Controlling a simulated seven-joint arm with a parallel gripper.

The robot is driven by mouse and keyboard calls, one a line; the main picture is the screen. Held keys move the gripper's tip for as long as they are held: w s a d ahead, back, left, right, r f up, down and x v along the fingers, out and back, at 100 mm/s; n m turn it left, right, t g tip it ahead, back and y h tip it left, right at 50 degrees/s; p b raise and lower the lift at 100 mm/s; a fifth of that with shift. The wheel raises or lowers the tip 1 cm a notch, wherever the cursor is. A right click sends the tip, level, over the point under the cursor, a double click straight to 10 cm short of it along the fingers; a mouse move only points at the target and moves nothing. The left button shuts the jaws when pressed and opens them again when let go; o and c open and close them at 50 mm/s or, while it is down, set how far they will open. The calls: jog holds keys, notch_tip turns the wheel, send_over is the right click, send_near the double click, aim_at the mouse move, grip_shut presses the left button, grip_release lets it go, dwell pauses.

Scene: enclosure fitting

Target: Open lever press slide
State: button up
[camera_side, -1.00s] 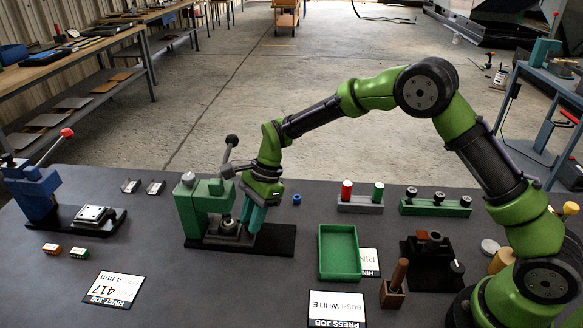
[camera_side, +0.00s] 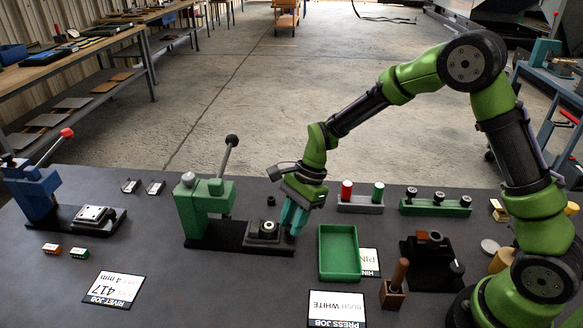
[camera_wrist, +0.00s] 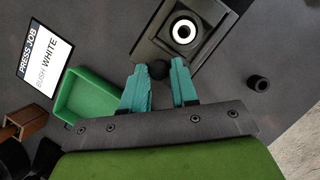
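The green lever press (camera_side: 205,208) stands on a black base plate, with its ball-topped lever (camera_side: 229,155) upright. Its slide (camera_side: 262,234) is out to the right of the press head, clear of it. A dark block with a pale ring (camera_wrist: 184,30) sits on the slide. My gripper (camera_side: 297,228) is low at the slide's right end. In the wrist view, my gripper's teal fingers (camera_wrist: 159,68) are on either side of the slide's round black knob (camera_wrist: 156,70), seemingly touching it. The fingertip contact is partly hidden in the side view.
A small black bush (camera_side: 271,200) stands behind the slide. A green tray (camera_side: 339,252) lies just right of my gripper. A rack with red and green pegs (camera_side: 360,205) is behind it. A blue lever press (camera_side: 35,195) is at far left.

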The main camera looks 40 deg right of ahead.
jog(key=shift+o, duration=0.3)
jog(key=v, duration=1.7)
jog(key=shift+f, duration=0.1)
jog(key=s+d+r+n+t+h, duration=0.1)
jog(key=s+r+n+t, duration=0.1)
jog(key=s+n, duration=0.5)
jog(key=s+d+r+n+t+h, duration=0.1)
jog(key=s+n+t, duration=0.4)
jog(key=s, duration=0.7)
notch_tip(320, 180, up, 2)
jog(key=shift+d+r+n, duration=0.15)
jog(key=shift+d+n, duration=0.3)
jog(key=shift+n, duration=0.55)
